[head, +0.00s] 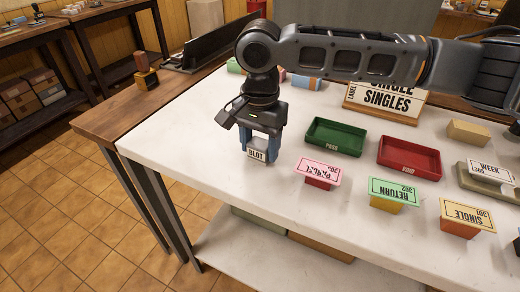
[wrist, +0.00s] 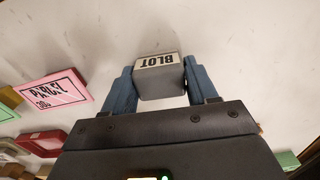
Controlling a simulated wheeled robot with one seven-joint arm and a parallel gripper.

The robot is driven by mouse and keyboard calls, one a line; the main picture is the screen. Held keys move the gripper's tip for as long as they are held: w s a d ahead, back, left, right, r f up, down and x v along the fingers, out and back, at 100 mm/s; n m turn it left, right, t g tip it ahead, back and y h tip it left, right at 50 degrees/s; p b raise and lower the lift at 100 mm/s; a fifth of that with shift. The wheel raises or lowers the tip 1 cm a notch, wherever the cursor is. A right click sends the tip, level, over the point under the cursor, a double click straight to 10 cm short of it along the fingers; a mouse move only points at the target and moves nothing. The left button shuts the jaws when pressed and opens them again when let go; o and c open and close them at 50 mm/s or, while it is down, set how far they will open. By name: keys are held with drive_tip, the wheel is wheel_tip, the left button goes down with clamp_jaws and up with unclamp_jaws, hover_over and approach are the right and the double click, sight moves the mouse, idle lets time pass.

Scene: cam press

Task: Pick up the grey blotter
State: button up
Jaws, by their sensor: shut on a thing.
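The grey blotter (wrist: 162,84) is a small block with a white label reading "BLOT". It sits between the two blue fingers of my gripper (wrist: 155,85) in the wrist view, with a finger against each side. In the head view my gripper (head: 260,143) points down near the left front edge of the white table, and the label of the blotter (head: 257,155) shows below the fingers. I cannot tell whether the blotter touches the tabletop or is held just above it.
A green tray (head: 335,148) and a red tray (head: 408,170) lie to the right. A wooden-handled stamp (head: 145,70) stands on the brown side table.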

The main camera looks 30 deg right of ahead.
sight(259, 142)
drive_tip(key=shift+c, duration=0.5)
drive_tip(key=shift+r, duration=0.55)
wheel_tip(259, 142, up, 3)
drive_tip(key=shift+f, duration=0.2)
drive_tip(key=s+d+r, duration=0.1)
drive_tip(key=d+r, duration=0.6)
drive_tip(key=d, duration=0.4)
drive_tip(key=shift+s+d+r+b, duration=0.15)
drive_tip(key=shift+s+d+b, duration=0.1)
drive_tip(key=shift+d+b, duration=0.05)
drive_tip(key=o, duration=0.5)
drive_tip(key=shift+c, duration=1.3)
drive_tip(key=shift+d, duration=0.1)
